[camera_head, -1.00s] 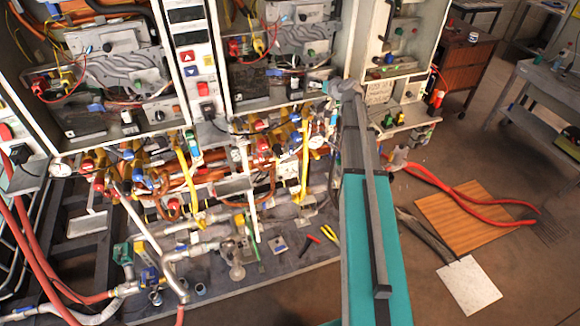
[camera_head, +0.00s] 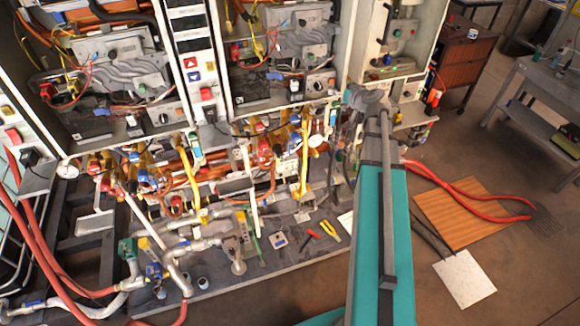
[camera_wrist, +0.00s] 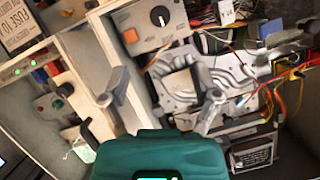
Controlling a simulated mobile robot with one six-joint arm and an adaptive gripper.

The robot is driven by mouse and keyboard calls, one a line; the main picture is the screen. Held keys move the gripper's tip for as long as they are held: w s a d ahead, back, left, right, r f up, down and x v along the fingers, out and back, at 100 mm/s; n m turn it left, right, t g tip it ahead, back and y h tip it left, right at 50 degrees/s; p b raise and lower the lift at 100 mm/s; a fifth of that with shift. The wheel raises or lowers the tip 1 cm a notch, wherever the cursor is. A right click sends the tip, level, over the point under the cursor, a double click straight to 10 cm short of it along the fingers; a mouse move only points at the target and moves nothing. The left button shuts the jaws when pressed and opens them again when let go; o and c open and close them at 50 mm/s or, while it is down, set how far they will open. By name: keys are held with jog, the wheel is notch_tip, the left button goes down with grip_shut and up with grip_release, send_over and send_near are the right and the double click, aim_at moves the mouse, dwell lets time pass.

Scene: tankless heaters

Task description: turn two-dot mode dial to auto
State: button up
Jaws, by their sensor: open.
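In the wrist view, a black dial (camera_wrist: 160,16) with a white pointer mark sits on a grey box near the top. Its dots and mode labels are too small to read. My gripper (camera_wrist: 166,88) is open and empty, its two grey fingers apart below the box, with the dial beyond them and untouched. In the head view, one dark dial (camera_head: 318,86) is low in the middle cabinet and another (camera_head: 163,118) is low in the left cabinet. I cannot tell which one has two dots. My arm hides part of the right cabinet's lower area.
Loose wires (camera_wrist: 262,85) and grey metal housings lie right of the fingers in the wrist view. Open cabinet walls (camera_head: 345,60) stand between the heaters. Yellow-handled pipes (camera_head: 304,160) and red hoses crowd the area below. The floor at right holds a wooden board (camera_head: 460,215).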

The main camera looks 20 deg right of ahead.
jog(key=s+a+f+n+g+y+b, duration=0.1)
jog(key=s+a+f+g+b, duration=0.2)
jog(key=a+f+b, duration=0.4)
jog(key=s+a+f+n+g+y+b, duration=0.1)
jog(key=s+a+f+g+b, duration=0.3)
jog(key=a+f, duration=0.9)
notch_tip(320, 180, down, 2)
jog(key=b, duration=0.3)
jog(key=shift+s+a+f+n+g, duration=0.25)
jog(key=shift+s+a+n+g, duration=0.05)
jog(key=shift+s+a, duration=0.1)
jog(key=shift+b, duration=0.3)
jog(key=s+a+f+g+h+b, duration=0.1)
jog(key=s+a+f+g+b, duration=0.1)
jog(key=s, duration=0.4)
jog(key=s+a+f+g+h+b, duration=0.1)
jog(key=s+a+f+g+h, duration=0.1)
jog(key=s+a+f+g, duration=0.2)
jog(key=s+a+f, duration=0.1)
jog(key=s+a, duration=0.1)
jog(key=s, duration=0.1)
jog(key=shift+s+a+f+h+b, duration=0.15)
jog(key=shift+s+a+h+b, duration=0.05)
jog(key=shift+h+b, duration=0.15)
dwell(0.9)
